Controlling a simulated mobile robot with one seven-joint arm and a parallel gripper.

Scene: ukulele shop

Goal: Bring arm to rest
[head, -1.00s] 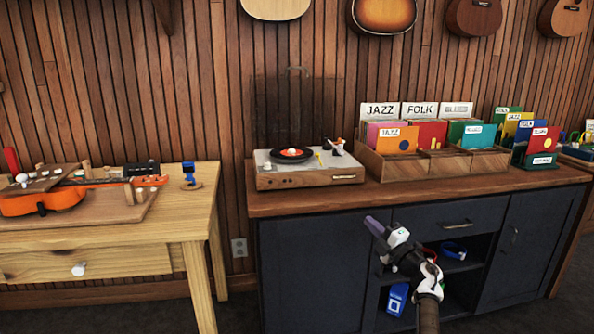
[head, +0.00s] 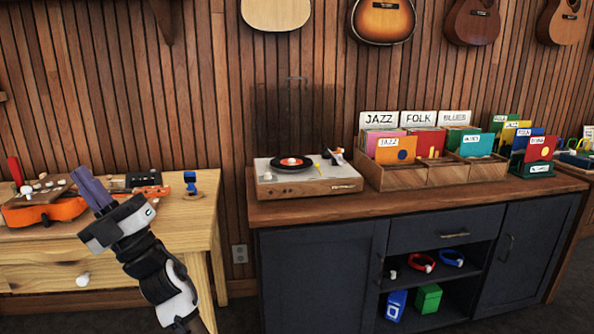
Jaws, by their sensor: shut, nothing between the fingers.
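My gripper (head: 92,190) is at the left in the head view, at the end of my raised arm. Its purple-grey fingers point up and to the left, are together, and hold nothing. In the picture it overlaps the wooden workbench (head: 180,235) and hides part of an orange ukulele (head: 38,215) on it. I cannot tell how high above the bench the gripper is.
A dark cabinet (head: 320,275) bears a record player (head: 310,182) with a black record and a wooden record bin (head: 400,180). Its open shelves hold a blue box (head: 396,304), a green box (head: 428,298) and coiled straps. Guitars hang above.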

